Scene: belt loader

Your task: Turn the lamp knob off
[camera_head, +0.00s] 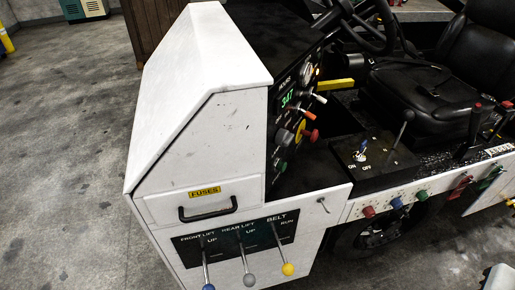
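The belt loader's dark dashboard (279,112) faces right, seen at a steep angle. It carries several knobs and levers: a yellow knob (299,131), a red one (313,135), a grey one (284,137) and a green one (282,166). No lamp label is readable, so I cannot tell which control is the lamp knob or how it is set. A toggle switch (361,155) marked ON and OFF stands on the black console right of the dashboard.
The white cowl (197,60) shields the dashboard's left side. Front lift, rear lift and belt levers (248,262) stick out below. A steering wheel (362,22), a yellow lever (336,85) and a black seat (430,90) crowd the right. The floor (65,150) at left is clear.

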